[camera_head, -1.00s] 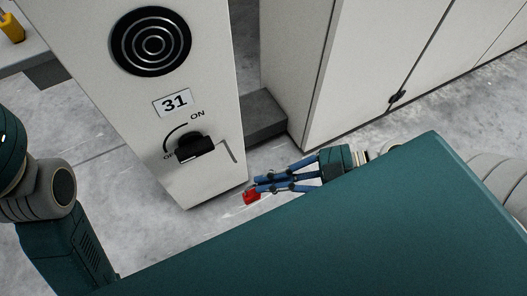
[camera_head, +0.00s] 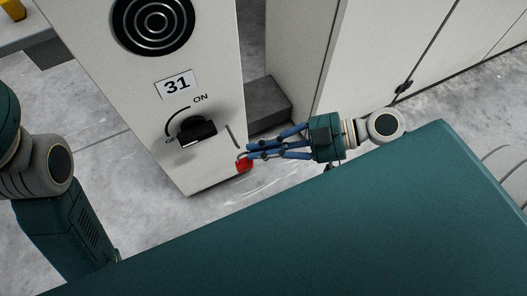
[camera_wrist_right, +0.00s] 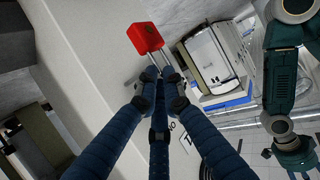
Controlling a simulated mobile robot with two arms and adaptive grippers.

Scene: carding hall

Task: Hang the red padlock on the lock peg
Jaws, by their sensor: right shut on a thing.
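The red padlock (camera_head: 244,166) is at the tips of my right gripper (camera_head: 250,151), low beside the right edge of the grey panel marked 31 (camera_head: 200,60). In the right wrist view the padlock's red body (camera_wrist_right: 145,38) sits beyond the fingertips (camera_wrist_right: 155,80), with its metal shackle towards them. The blue fingers are shut on the shackle. A thin dark bar (camera_head: 235,135) on the panel, right of the black switch knob (camera_head: 196,131), may be the lock peg; it is just above the padlock. I cannot tell whether they touch. My left gripper is out of view.
The knob has ON and OFF marks. A dark grey block (camera_head: 262,105) lies between the panel and pale cabinets (camera_head: 375,60) at the right. Bare concrete floor (camera_head: 145,215) lies in front. A yellow object (camera_head: 12,8) is at the top left.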

